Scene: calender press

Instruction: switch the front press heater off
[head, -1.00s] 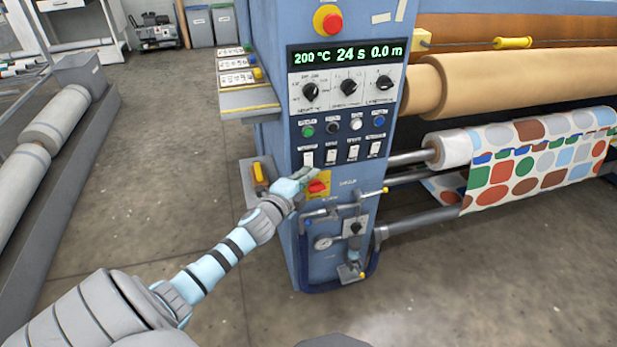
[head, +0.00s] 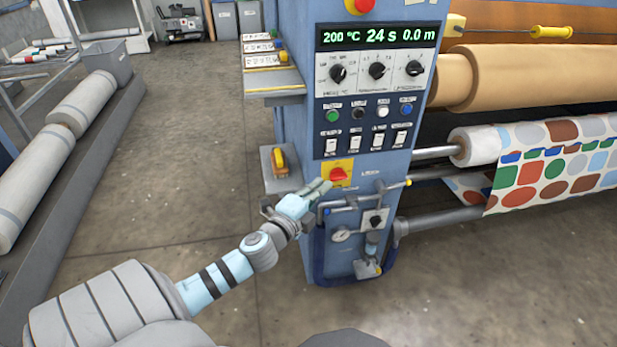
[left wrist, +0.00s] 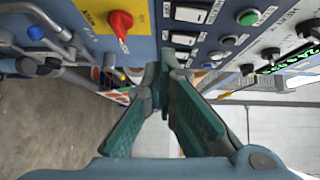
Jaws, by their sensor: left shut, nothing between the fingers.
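The blue press control panel (head: 318,110) stands in the middle of the head view. Its lit display (head: 378,36) reads 200 °C, 24 s and 0.0 m. A row of white rocker switches (head: 355,143) sits below coloured buttons; they also show in the left wrist view (left wrist: 187,13). Their labels are too small to read, so I cannot tell which is the front heater's. My left gripper (head: 323,187) is shut and empty, just below a red rotary knob (head: 338,175) on a yellow plate. In the left wrist view its fingertips (left wrist: 163,68) meet in front of the panel, apart from the switches.
A small side shelf with a yellow-handled item (head: 279,160) juts from the panel's left side. A patterned roll (head: 550,165) is at right. Open floor (head: 190,130) lies left.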

